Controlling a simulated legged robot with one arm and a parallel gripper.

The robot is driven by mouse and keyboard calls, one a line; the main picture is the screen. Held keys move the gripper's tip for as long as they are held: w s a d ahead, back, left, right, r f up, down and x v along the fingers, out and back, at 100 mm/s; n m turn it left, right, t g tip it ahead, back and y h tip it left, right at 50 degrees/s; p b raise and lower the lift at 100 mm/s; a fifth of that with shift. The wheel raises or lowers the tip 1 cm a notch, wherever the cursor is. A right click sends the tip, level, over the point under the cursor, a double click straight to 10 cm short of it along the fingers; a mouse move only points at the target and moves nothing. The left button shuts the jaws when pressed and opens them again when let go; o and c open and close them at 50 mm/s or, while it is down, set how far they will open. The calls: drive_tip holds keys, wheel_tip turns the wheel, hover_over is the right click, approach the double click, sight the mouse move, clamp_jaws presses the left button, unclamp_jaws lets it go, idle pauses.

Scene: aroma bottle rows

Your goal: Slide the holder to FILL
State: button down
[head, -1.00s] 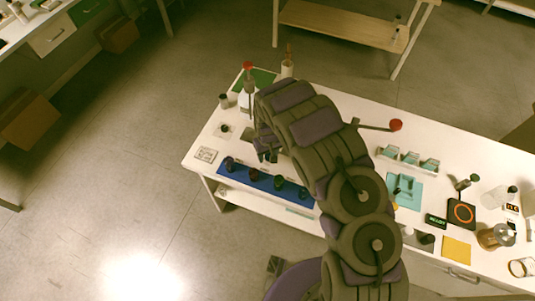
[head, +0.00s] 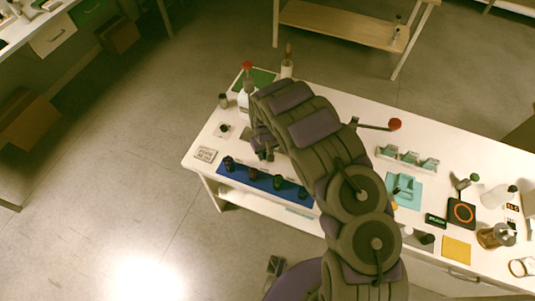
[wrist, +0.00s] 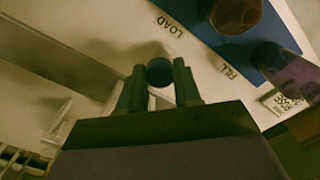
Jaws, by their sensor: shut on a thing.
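In the wrist view, my gripper (wrist: 158,84) is shut on a dark round knob (wrist: 160,70), one finger on each side. The knob appears to belong to the holder, whose body I cannot make out below the fingers. The LOAD label (wrist: 170,25) is printed above the knob, and the FILL label (wrist: 229,71) lies to its right. In the picture the knob is nearer LOAD than FILL. In the head view, my gripper (head: 263,153) is low over the left part of the white table; my arm hides what it holds.
A blue strip (head: 236,174) with several dark bottles runs along the table's front edge; it also shows at top right in the wrist view (wrist: 207,32). A red-topped bottle (head: 247,84) stands behind my gripper. A red-ended lever (head: 395,125) sticks out right of my arm.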

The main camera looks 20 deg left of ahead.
drive_tip(key=a+b, duration=0.1)
drive_tip(key=a, duration=0.5)
drive_tip(key=a+b, duration=0.1)
drive_tip(key=a, duration=0.2)
drive_tip(key=shift+w+a+f+b, duration=0.2)
drive_tip(key=shift+w+a+b, duration=0.05)
drive_tip(key=shift+w+b, duration=0.1)
drive_tip(key=shift+a, duration=0.25)
drive_tip(key=shift+w+r, duration=0.1)
drive_tip(key=shift+r, duration=0.15)
drive_tip(key=c, duration=1.2)
unclamp_jaws()
drive_tip(key=shift+a, duration=0.1)
drive_tip(key=o, duration=0.4)
drive_tip(key=shift+a+f, duration=0.15)
drive_tip(key=shift+a, duration=0.15)
drive_tip(key=shift+d, duration=0.25)
drive_tip(key=shift+d+r, duration=0.1)
drive_tip(key=shift+r, duration=0.2)
drive_tip(key=r+p, duration=0.1)
drive_tip(key=r, duration=1)
drive_tip(key=r+p, duration=0.1)
drive_tip(key=r, duration=0.4)
drive_tip(key=shift+a+r+p, duration=0.3)
drive_tip(key=shift+r, duration=0.05)
